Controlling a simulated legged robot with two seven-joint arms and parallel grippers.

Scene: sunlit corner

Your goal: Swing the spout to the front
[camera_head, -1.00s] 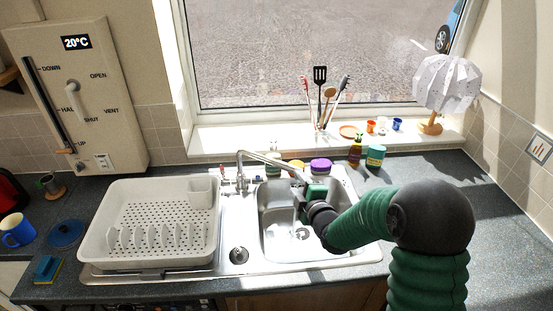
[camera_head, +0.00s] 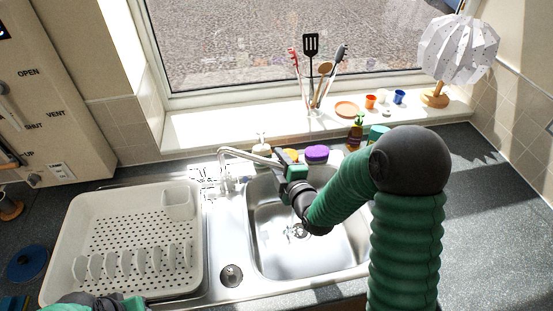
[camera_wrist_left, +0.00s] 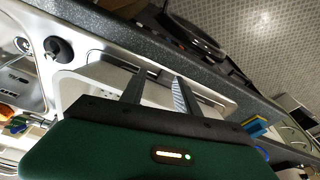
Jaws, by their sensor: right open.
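The tap's silver spout (camera_head: 245,155) rises from its base at the back rim of the sink and reaches right over the basin in the head view. My right gripper (camera_head: 284,163) is open at the far end of the spout. It hides the spout's tip, and I cannot tell if the fingers touch it. My left gripper shows partly at the bottom left of the head view, over the front of the drainer. In the left wrist view its two fingers (camera_wrist_left: 160,88) are apart with nothing between them.
The steel sink basin (camera_head: 300,240) is empty below my right arm. A white dish rack (camera_head: 85,235) stands left of it. Bottles and a purple-lidded jar (camera_head: 317,153) stand behind the basin, near the spout. The worktop at the right is clear.

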